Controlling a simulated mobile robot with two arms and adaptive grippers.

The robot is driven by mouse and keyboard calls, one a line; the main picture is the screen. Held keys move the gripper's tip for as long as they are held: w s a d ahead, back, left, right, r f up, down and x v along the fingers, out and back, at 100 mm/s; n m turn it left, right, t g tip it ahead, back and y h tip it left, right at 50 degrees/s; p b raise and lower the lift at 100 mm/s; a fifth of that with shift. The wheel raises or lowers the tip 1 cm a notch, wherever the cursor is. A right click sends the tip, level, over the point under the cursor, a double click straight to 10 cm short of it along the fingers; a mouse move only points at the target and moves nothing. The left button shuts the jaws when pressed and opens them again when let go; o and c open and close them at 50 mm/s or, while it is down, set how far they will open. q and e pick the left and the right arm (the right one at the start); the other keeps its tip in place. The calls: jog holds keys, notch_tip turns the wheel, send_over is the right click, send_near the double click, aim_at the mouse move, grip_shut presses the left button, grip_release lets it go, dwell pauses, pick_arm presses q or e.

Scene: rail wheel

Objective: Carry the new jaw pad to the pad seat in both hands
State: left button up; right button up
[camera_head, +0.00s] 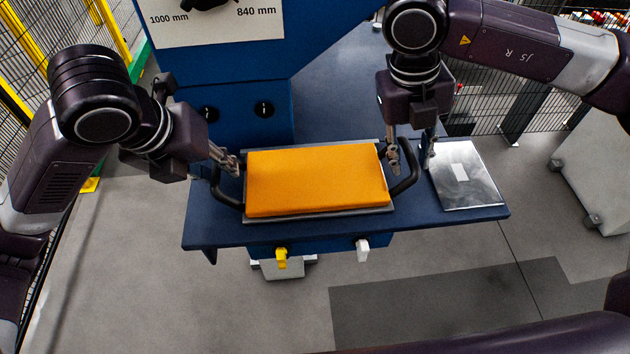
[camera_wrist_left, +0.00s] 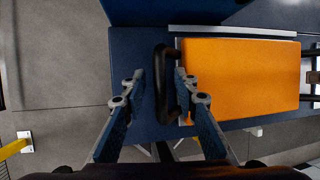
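The jaw pad, an orange block (camera_head: 315,180) on a grey backing plate with a black handle at each end, lies flat on the blue table (camera_head: 225,232). It also shows in the left wrist view (camera_wrist_left: 240,78). My left gripper (camera_head: 228,160) is at the left handle (camera_head: 222,192). In the left wrist view its fingers (camera_wrist_left: 160,92) stand apart on either side of that handle (camera_wrist_left: 160,70). My right gripper (camera_head: 412,160) is over the right handle (camera_head: 412,178), with its fingers apart and the handle between them. I cannot identify the pad seat for certain.
A shiny metal plate (camera_head: 465,176) lies on the table's right end. A blue machine column (camera_head: 235,105) rises behind the pad. Yellow (camera_head: 281,258) and white (camera_head: 362,250) parts hang below the table's front edge. Wire fencing stands at the back. The floor in front is clear.

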jog(key=shift+s+r, duration=0.1)
pick_arm(q)
jog(key=v, duration=1.1)
jog(key=shift+s+r, duration=0.2)
jog(key=shift+r, duration=0.05)
pick_arm(e)
jog(key=v, duration=1.2)
pick_arm(q)
jog(key=shift+a, duration=0.1)
